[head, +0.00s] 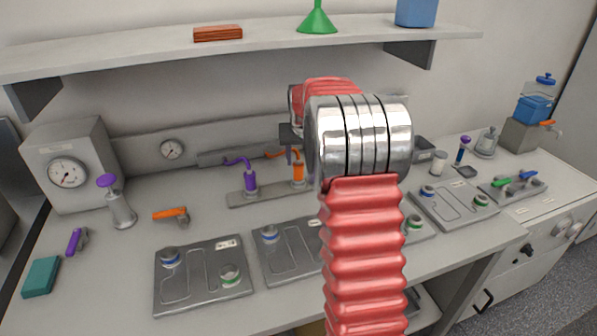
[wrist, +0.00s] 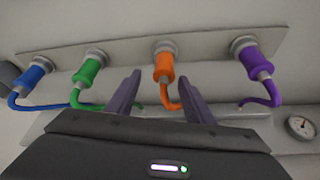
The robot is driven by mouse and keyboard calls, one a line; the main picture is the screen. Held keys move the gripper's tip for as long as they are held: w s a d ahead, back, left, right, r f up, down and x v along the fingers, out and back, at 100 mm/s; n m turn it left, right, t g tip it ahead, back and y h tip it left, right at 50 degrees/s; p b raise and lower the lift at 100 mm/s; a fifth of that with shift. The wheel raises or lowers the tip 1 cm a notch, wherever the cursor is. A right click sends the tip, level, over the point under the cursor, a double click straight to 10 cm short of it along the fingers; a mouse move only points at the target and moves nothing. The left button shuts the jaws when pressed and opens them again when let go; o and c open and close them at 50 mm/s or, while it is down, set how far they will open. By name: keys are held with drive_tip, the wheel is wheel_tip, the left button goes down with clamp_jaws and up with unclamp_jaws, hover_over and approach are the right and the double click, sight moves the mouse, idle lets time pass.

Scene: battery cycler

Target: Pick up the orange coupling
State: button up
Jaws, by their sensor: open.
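The orange coupling (head: 298,172) stands on a grey strip at the back of the bench, with an orange hose bending from its top. In the wrist view the orange coupling (wrist: 164,66) sits on its metal fitting, between and beyond the fingertips. My gripper (wrist: 160,82) is open, with its two dark fingers apart and nothing held. The orange hose (wrist: 174,104) runs down between the fingers. In the head view my red arm hides most of the gripper.
A purple coupling (wrist: 256,65) stands to one side of the orange one, and green (wrist: 89,68) and blue (wrist: 36,74) couplings to the other. A shelf (head: 250,50) runs above. Flat grey plates (head: 203,275) lie at the bench front.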

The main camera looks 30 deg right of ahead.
sight(298, 167)
drive_tip(key=shift+f, duration=0.1)
drive_tip(key=shift+a+x, duration=0.2)
drive_tip(key=shift+x, duration=1.1)
drive_tip(key=shift+a+x, duration=0.2)
drive_tip(key=shift+x, duration=1.15)
drive_tip(key=c, duration=1.1)
drive_tip(key=shift+c, duration=0.2)
wheel_tip(298, 167, up, 10)
